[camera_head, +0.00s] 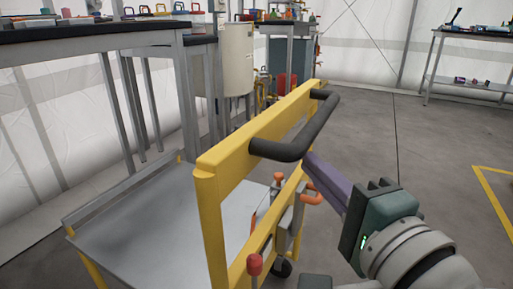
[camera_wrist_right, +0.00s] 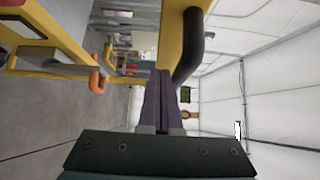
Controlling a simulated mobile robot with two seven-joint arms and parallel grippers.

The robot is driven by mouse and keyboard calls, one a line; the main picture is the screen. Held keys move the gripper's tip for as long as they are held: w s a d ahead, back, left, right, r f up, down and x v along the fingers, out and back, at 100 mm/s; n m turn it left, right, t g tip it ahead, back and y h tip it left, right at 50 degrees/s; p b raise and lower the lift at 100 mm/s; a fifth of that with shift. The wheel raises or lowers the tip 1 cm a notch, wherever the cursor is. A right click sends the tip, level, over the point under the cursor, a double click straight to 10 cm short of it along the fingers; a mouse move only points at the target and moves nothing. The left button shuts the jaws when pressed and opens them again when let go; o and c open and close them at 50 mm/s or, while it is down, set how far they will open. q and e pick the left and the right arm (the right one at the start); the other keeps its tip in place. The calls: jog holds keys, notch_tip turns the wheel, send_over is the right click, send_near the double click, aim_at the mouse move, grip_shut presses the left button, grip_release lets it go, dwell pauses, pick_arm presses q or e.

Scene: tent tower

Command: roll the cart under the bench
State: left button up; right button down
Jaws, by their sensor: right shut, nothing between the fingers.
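The cart has a yellow upright frame (camera_head: 209,215), a black handle (camera_head: 310,138) and a flat grey deck (camera_head: 140,228). Its deck extends left, toward the legs of a dark-topped bench (camera_head: 80,34). My right gripper (camera_head: 311,162) has purple fingers that are shut and empty. Its tips are just right of the yellow frame, below the handle; contact cannot be told. In the right wrist view, the closed fingers (camera_wrist_right: 163,78) point toward the yellow frame (camera_wrist_right: 177,35), with the black handle (camera_wrist_right: 190,48) to their right. My left gripper is not in view.
Orange-tipped levers (camera_head: 311,192) are on the cart's frame near my right gripper. A beige tank (camera_head: 237,58) and a red container (camera_head: 287,86) stand behind. Another table (camera_head: 468,34) stands at the far right. The grey floor (camera_head: 415,140) on the right is open.

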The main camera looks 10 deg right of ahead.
aim_at(284, 161)
jog(key=shift+w+a, duration=1.45)
jog(key=shift+a, duration=0.3)
